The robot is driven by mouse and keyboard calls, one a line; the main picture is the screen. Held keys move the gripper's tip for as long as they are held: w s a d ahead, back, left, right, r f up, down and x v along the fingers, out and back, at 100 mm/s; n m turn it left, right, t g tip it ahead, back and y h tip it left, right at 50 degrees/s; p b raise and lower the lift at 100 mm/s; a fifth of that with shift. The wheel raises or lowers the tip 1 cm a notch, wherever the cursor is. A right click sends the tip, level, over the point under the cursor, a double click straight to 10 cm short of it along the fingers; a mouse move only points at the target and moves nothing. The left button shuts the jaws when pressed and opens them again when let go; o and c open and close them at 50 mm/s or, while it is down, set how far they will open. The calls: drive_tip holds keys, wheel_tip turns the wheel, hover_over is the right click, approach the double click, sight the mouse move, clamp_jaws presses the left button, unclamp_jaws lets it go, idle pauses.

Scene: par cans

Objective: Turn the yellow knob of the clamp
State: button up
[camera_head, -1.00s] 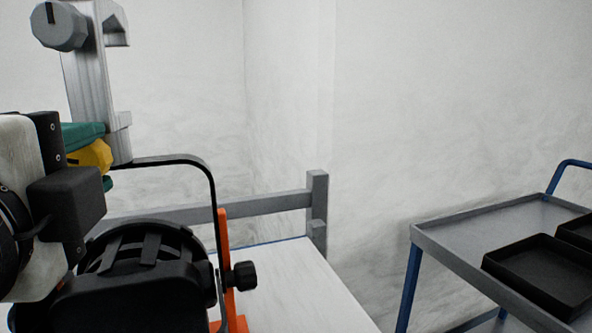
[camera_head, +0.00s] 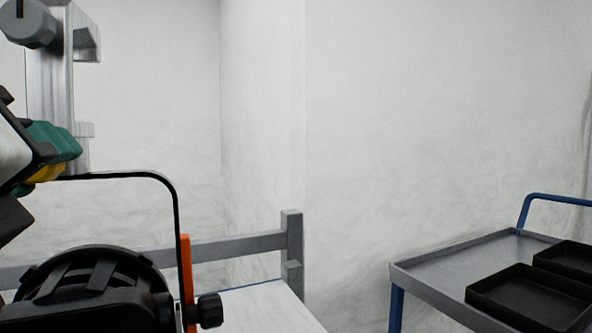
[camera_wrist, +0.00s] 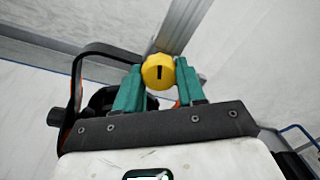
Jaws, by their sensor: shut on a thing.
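In the head view the green fingers and a sliver of the yellow knob (camera_head: 46,174) show at the left edge, with my gripper's body partly cut off. The grey metal clamp (camera_head: 50,100) rises behind them, with a grey round knob (camera_head: 28,26) near its top. The black par can (camera_head: 95,285) is below, its thin black yoke (camera_head: 178,215) arching up toward the clamp.
A grey rail (camera_head: 235,246) runs behind a white-topped table (camera_head: 265,308), with an orange upright (camera_head: 187,270) beside the yoke. At right a grey cart (camera_head: 450,268) with blue legs carries black trays (camera_head: 525,298). The wall behind is bare.

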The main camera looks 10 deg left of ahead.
drive_tip(key=shift+f+m, duration=0.1)
drive_tip(key=shift+m, duration=0.8)
drive_tip(key=shift+b, duration=0.3)
drive_tip(key=o, duration=1.1)
drive_tip(key=shift+c, duration=0.2)
drive_tip(key=v, duration=1)
drive_tip(key=shift+s+p, duration=0.4)
drive_tip(key=shift+p, duration=0.05)
drive_tip(key=shift+d, duration=0.1)
